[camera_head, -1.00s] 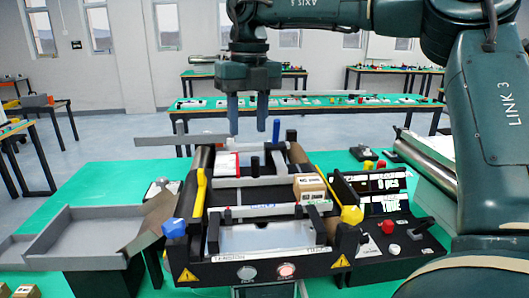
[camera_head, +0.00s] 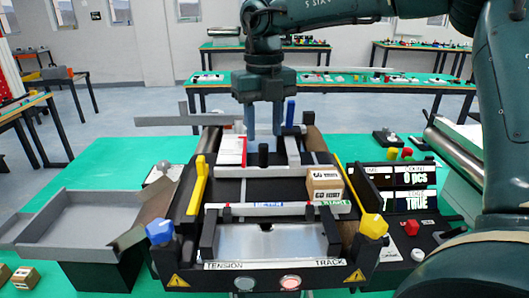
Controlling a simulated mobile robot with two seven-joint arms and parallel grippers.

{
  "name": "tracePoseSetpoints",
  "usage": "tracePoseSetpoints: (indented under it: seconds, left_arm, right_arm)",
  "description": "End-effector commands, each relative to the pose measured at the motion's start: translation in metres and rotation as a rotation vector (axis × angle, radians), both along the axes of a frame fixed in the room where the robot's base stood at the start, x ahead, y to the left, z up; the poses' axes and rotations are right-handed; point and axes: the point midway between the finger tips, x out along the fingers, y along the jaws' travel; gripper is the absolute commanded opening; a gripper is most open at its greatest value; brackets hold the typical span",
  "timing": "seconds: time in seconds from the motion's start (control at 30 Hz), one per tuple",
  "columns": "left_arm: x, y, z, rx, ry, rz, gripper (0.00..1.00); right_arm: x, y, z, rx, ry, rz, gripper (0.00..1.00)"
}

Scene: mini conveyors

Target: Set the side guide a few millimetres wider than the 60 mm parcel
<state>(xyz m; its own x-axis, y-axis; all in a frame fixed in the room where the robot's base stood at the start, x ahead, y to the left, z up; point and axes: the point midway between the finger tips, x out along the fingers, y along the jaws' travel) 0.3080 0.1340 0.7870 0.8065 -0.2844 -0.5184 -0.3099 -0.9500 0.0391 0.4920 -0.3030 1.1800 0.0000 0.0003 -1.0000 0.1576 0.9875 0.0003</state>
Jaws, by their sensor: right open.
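The mini conveyor (camera_head: 215,256) stands on the green table with its dark belt running away from me. A cardboard parcel (camera_head: 324,187) sits on its right side; its printed label is too small to read surely. A grey rail (camera_head: 291,150), seemingly the side guide, runs lengthwise at the far part, with a grey crossbar (camera_head: 240,172) nearer. A short black knob (camera_head: 263,155) stands between them. My right gripper (camera_head: 264,134) points down, open and empty, its fingertips just above and behind the black knob in the picture. A blue post (camera_head: 290,112) stands right of the fingers. My left gripper is out of view.
A red-and-white box (camera_head: 232,151) lies close left of the fingers. A grey tray (camera_head: 90,222) is at left, a control box (camera_head: 412,225) at right.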

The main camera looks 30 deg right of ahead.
Motion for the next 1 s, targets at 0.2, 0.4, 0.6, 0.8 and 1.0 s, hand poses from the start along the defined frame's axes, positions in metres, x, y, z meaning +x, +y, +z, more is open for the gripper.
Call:
tracePoseSetpoints:
  seconds: [0.2,0.4,0.6,0.8,1.0]
  left_arm:
    - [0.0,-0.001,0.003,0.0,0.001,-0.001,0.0]
    - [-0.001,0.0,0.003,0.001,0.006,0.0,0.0]
    - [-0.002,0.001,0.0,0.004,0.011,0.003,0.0]
    - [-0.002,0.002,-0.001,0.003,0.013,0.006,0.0]
    - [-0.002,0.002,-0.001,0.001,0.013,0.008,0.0]
  right_arm:
    - [-0.001,0.0,-0.04,0.0,0.003,0.001,0.4]
    - [0.0,0.0,-0.059,0.0,0.0,0.0,0.4]
    - [0.0,-0.001,-0.063,0.0,-0.001,0.0,0.4]
    - [0.0,0.0,-0.063,0.0,-0.001,0.0,0.35]
    - [0.0,0.0,-0.063,0.0,-0.002,0.0,0.19]
